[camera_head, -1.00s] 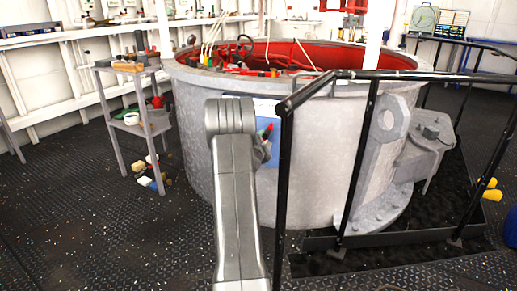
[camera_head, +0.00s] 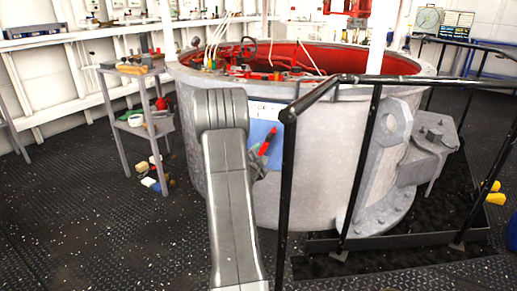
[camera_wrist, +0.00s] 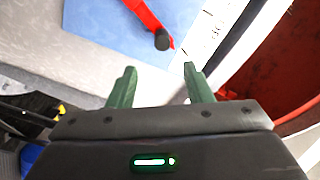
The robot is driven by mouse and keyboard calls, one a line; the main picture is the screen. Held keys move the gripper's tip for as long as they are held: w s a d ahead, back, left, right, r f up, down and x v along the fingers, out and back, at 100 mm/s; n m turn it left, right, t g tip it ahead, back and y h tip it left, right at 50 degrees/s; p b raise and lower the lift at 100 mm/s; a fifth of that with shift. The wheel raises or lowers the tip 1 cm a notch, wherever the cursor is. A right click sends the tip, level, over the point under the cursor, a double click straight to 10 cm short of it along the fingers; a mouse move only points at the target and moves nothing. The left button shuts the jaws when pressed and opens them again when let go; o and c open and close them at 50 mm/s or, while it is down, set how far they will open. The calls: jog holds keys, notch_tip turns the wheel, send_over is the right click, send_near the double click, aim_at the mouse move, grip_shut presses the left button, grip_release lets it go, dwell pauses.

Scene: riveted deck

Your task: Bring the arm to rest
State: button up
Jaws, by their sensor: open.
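My gripper (camera_wrist: 160,78) is open in the wrist view, its two green fingers apart with nothing between them. Beyond the fingertips is a red object (camera_wrist: 147,14) with a dark round end, in front of a blue panel (camera_wrist: 115,28). In the head view my grey arm stands in front of the large grey tank (camera_head: 330,160). The arm hides most of the gripper there. The red object (camera_head: 267,141) and the blue panel (camera_head: 262,130) show just right of the arm.
A black railing (camera_head: 365,78) runs close to the right of my arm. A small grey cart (camera_head: 140,128) with items stands left of the tank. Yellow objects (camera_head: 494,192) lie at the far right. The dark floor (camera_head: 90,220) at the left is mostly clear.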

aim_at(270, 138)
jog(key=b+x, duration=0.2)
jog(key=x, duration=1.1)
jog(key=shift+w+d+r, duration=0.1)
jog(key=shift+w+d, duration=0.1)
jog(key=shift+w, duration=0.2)
